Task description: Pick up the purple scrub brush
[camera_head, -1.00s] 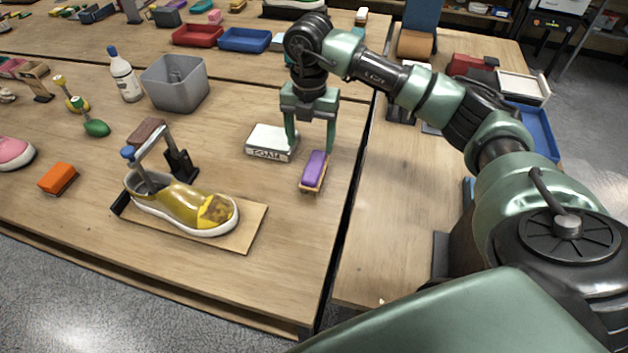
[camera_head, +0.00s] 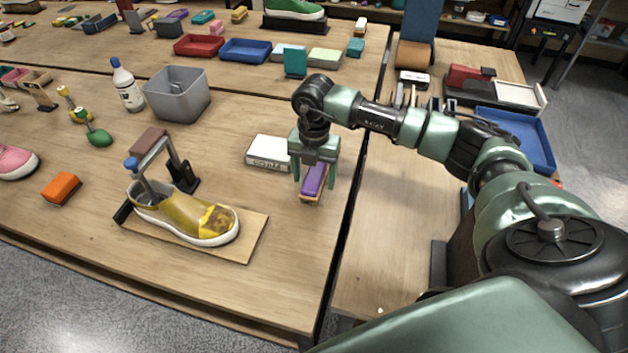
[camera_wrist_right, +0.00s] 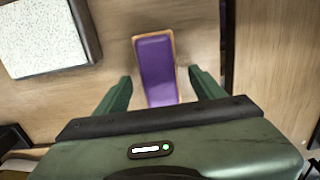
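The purple scrub brush (camera_head: 313,180) has a purple top on a tan wooden body and lies on the wooden table near its right edge. My right gripper (camera_head: 314,178) is low over the brush with its fingers open, one on each side. In the right wrist view the brush (camera_wrist_right: 156,68) lies between and ahead of the open fingertips (camera_wrist_right: 160,82), with a gap on both sides. My left gripper is not in view.
A white box (camera_head: 268,152) stands just left of the brush. A yellow sneaker (camera_head: 185,211) sits on a wooden board with a holder farther left. A gap separates this table from the right table (camera_head: 395,235). The table in front of the brush is clear.

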